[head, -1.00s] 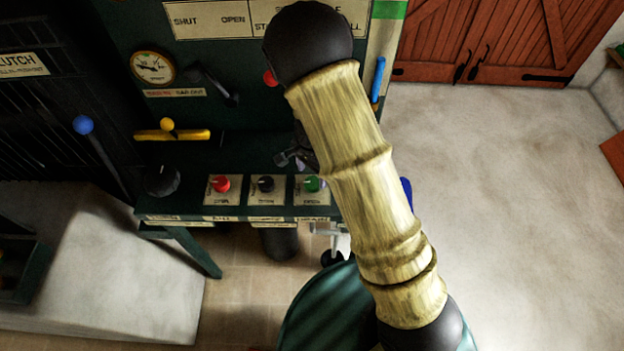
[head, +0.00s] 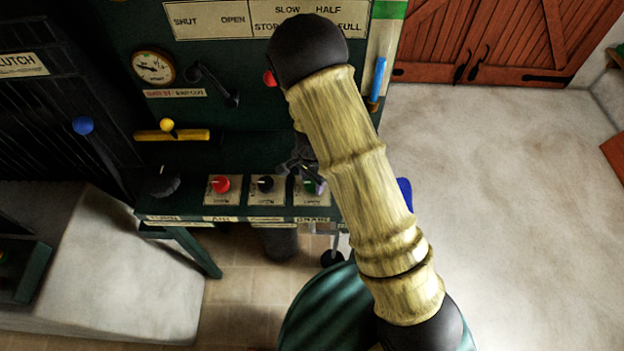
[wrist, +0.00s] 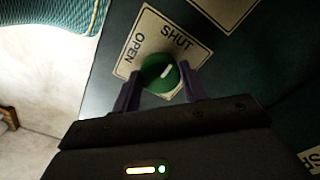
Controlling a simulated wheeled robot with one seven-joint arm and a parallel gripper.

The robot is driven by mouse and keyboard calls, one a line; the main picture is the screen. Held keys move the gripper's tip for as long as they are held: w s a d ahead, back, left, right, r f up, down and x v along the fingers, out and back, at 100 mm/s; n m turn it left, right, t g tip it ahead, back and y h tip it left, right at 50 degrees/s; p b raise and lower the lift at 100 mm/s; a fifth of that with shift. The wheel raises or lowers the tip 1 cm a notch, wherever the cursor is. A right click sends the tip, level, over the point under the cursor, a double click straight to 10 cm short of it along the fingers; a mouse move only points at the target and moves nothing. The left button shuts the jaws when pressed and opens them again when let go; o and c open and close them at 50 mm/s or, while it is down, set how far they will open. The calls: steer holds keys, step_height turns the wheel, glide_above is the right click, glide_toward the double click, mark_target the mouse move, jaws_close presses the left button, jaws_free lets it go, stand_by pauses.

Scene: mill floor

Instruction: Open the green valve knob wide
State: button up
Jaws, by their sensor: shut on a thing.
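The green valve knob (wrist: 153,79) sits on a pale square plate (wrist: 137,67) marked SHUT and OPEN in the wrist view. Its white pointer mark slants up and right, nearer the SHUT word than the OPEN word. My gripper (wrist: 160,73) has one dark finger on each side of the knob and is shut on it. In the head view the knob (head: 309,184) is at the right end of the console's row of knobs, partly hidden by my gripper (head: 314,180). My arm covers the area to its right.
A black knob (head: 265,183) and a red knob (head: 221,184) stand in the same row to the left. A yellow lever (head: 168,125), a gauge (head: 152,68) and a blue-handled lever (head: 378,78) are on the panel behind. Open floor (head: 500,220) lies right.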

mark_target(312, 182)
steer(key=shift+n, duration=0.5)
steer(key=n, duration=0.3)
steer(key=shift+n, duration=0.3)
steer(key=n, duration=0.4)
steer(key=shift+b, duration=0.35)
steer(key=n, duration=0.9)
steer(key=shift+n, duration=0.3)
steer(key=o, duration=1)
steer(key=shift+r, duration=0.15)
step_height(312, 182, up, 17)
steer(key=shift+b, duration=0.4)
